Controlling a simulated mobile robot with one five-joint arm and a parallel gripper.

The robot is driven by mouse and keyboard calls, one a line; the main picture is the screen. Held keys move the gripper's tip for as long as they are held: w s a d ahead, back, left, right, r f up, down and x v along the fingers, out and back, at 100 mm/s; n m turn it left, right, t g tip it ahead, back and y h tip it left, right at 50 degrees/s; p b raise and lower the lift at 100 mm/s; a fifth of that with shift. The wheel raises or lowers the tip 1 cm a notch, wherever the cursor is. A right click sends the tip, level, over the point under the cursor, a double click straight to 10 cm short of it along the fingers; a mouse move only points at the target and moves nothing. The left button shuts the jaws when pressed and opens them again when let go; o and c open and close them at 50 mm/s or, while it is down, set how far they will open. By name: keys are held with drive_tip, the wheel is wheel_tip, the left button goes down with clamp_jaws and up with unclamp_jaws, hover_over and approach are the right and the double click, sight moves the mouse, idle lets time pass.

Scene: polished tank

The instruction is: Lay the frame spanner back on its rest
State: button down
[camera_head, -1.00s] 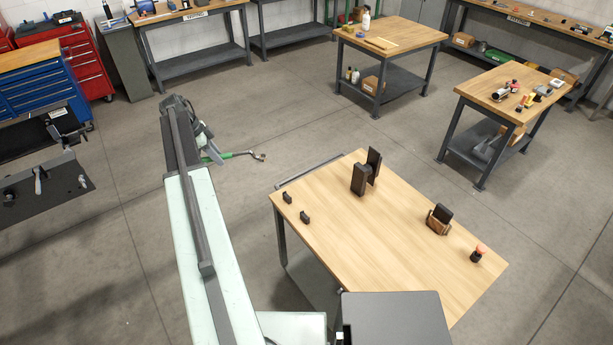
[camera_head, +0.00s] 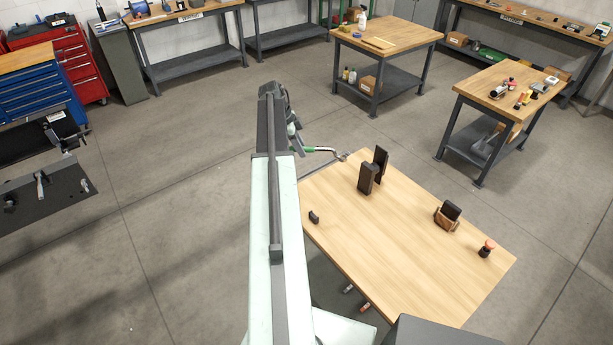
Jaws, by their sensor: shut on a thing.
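The frame spanner (camera_head: 325,150) has a green grip and a metal head. My gripper (camera_head: 298,142) is shut on its left end, mostly hidden behind my arm. The spanner points right, with its head by the far left corner of the wooden table (camera_head: 420,250) in the picture. Its height above the table is hard to tell. A small black block (camera_head: 314,217), which looks like part of the rest, stands bare near the table's left edge. Its twin is hidden behind my arm.
Two upright dark blocks (camera_head: 367,178) stand near the spanner's head. A wooden holder with a black piece (camera_head: 446,217) and a red-topped item (camera_head: 487,248) stand farther right. The table's middle is clear. Other benches (camera_head: 390,38) are well beyond.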

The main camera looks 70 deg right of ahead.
drive_tip(key=w+d+f+n+t+h+b, duration=0.1)
drive_tip(key=d+f+n+b, duration=0.3)
drive_tip(key=f+b, duration=0.7)
drive_tip(key=w+d+f+n+h+b, duration=0.1)
drive_tip(key=d+f+n+b, duration=0.2)
drive_tip(key=f+b, duration=0.8)
drive_tip(key=d+f, duration=0.1)
drive_tip(key=d, duration=0.1)
drive_tip(key=shift+d+f+n+t, duration=0.3)
drive_tip(key=shift+d+n+t, duration=0.1)
wheel_tip(320, 180, down, 6)
drive_tip(key=b, duration=0.6)
drive_tip(key=shift+f+b, duration=1.05)
drive_tip(key=shift+b, duration=0.15)
drive_tip(key=shift+a, duration=0.1)
